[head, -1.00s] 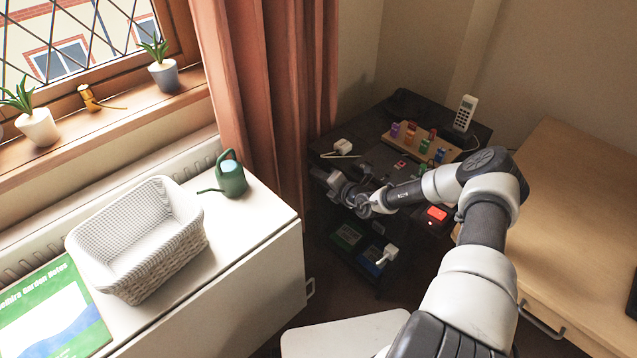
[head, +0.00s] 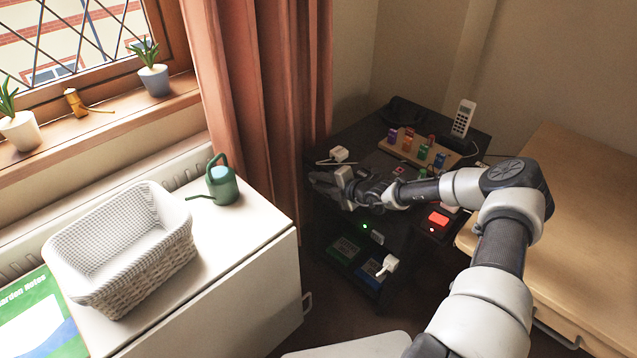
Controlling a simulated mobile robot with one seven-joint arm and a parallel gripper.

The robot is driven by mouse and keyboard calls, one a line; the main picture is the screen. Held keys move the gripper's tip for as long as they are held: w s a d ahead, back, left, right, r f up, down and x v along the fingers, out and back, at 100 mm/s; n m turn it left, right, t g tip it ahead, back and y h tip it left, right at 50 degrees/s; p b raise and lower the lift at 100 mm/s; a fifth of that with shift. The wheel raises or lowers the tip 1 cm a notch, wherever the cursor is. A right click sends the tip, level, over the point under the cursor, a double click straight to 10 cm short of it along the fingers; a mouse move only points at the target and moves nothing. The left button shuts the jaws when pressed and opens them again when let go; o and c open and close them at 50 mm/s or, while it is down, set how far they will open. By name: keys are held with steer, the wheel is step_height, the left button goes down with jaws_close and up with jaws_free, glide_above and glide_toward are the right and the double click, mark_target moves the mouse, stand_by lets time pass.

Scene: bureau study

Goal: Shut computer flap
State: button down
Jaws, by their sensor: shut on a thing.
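My gripper (head: 328,184) is at the upper left front of the unit, with the arm reaching in from the right. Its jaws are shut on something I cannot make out. A small pale piece (head: 343,176) shows at the jaws, but I cannot tell what it is. A green light (head: 364,226) shows on the unit's front, below my gripper.
A red button box (head: 438,219) sits under my forearm. A white plug (head: 388,264) is low in front. A cabinet (head: 210,300) stands left and a wooden desk (head: 575,210) right.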

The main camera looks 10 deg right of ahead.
steer(key=c, duration=1.5)
jaws_free()
steer(key=shift+c, duration=0.2)
steer(key=p+v, duration=0.5)
steer(key=v, duration=1.2)
steer(key=shift+s+d, duration=0.2)
steer(key=shift+s, duration=0.05)
